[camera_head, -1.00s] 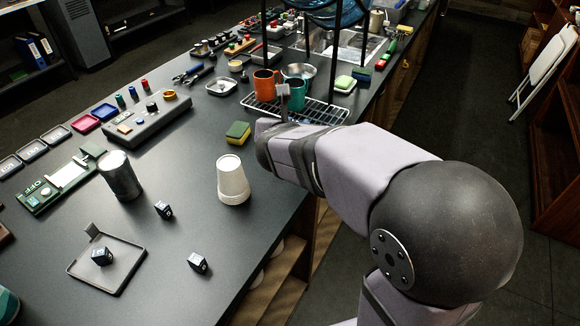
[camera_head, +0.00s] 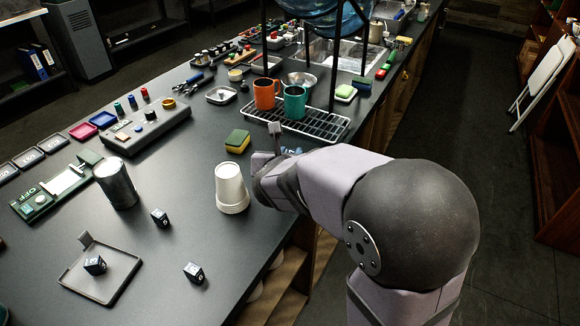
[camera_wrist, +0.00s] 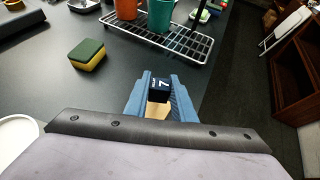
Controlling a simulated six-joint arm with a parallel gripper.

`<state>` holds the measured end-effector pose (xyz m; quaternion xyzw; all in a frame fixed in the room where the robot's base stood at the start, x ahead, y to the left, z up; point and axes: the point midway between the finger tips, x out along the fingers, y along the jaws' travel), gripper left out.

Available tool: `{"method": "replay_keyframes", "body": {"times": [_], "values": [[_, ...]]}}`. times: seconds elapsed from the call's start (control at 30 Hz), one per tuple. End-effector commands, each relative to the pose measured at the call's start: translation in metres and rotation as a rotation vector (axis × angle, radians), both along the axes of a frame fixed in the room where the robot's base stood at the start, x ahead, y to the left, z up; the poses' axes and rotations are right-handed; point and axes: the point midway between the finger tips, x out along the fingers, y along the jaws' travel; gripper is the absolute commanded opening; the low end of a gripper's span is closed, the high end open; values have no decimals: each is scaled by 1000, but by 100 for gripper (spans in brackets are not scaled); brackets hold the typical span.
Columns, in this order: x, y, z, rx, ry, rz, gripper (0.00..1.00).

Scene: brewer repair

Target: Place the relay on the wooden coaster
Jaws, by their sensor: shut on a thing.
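My gripper (camera_wrist: 160,92) has its blue fingers closed on a black cube relay (camera_wrist: 159,84) marked with a white 7. It holds the relay near the counter's right edge, in front of the wire rack and right of the sponge. In the head view my arm hides most of the gripper and the relay. A tan patch shows between the fingers in the wrist view; I cannot tell whether it is the wooden coaster. I cannot make out the coaster for certain in either view. Similar black cubes (camera_head: 160,218) (camera_head: 194,273) lie on the counter.
A wire rack (camera_head: 325,122) holds an orange mug (camera_head: 266,92) and a teal mug (camera_head: 295,101). A green-yellow sponge (camera_head: 237,141) and upturned white cups (camera_head: 231,188) stand near my arm. A tray (camera_head: 122,277) holds another black cube. A metal can (camera_head: 117,183) stands left.

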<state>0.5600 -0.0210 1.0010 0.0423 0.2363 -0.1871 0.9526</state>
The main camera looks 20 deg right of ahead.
Motion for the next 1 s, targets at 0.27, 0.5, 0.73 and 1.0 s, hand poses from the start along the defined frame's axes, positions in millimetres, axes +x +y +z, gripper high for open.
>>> {"method": "replay_keyframes", "body": {"times": [0.27, 0.5, 0.73, 1.0], "values": [[0, 0, -29, -2, 4, 0, 1], [0, 0, -37, 0, 0, 1, 1], [0, 0, -38, 0, 0, 1, 1], [0, 0, -40, 0, 0, 1, 42]]}}
